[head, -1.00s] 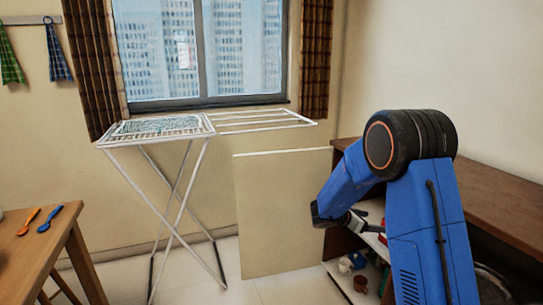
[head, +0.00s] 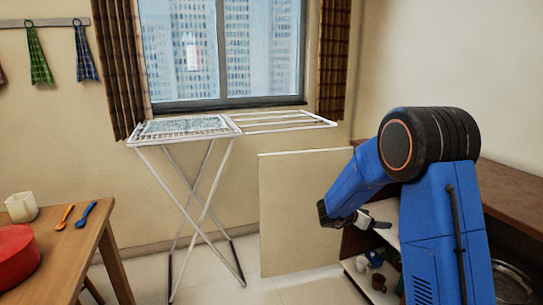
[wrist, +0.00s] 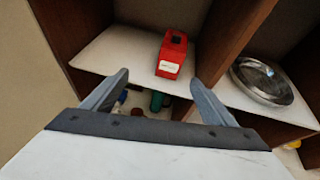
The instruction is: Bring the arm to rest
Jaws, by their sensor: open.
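My gripper (head: 374,222) is at the end of my blue arm, at the right in the head view, in front of the open shelf unit. In the wrist view my gripper (wrist: 162,98) shows its two grey fingers wide apart, with nothing between them. Beyond the fingers, a red box-like object (wrist: 173,54) with a dark top and a white label stands on a white shelf (wrist: 112,52). The gripper does not appear to touch it.
A brown shelf unit (head: 512,196) stands at the right. A drying rack (head: 196,190) stands by the window. A wooden table (head: 72,262) at the left holds a red round object (head: 15,254). Some floor shows between.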

